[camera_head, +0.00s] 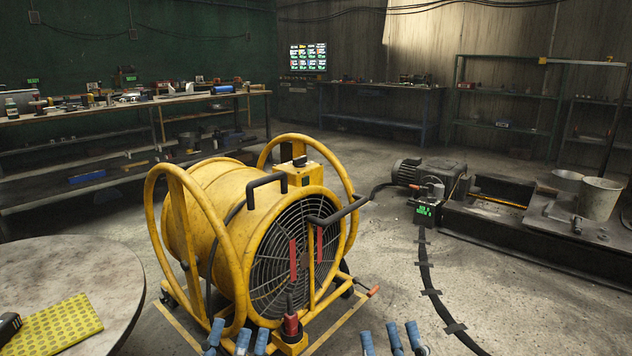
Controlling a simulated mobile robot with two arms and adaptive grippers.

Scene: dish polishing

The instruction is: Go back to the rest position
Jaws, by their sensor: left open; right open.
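My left gripper (238,338) shows at the bottom edge, left of the middle, with only its blue fingertips in view. They are spread apart with nothing between them. My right gripper (391,338) shows at the bottom edge, right of the middle, also by its blue fingertips, apart and empty. The rest of both hands is below the picture. A large yellow drum fan (205,205) stands on the floor ahead; the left fingertips overlap its lower frame in the picture. I cannot tell the gap between them.
A motor-driven machine (430,172) and a bucket (600,198) are at right. A taped cable (432,290) crosses the floor. Cluttered benches (75,112) and shelves (505,92) line the walls.

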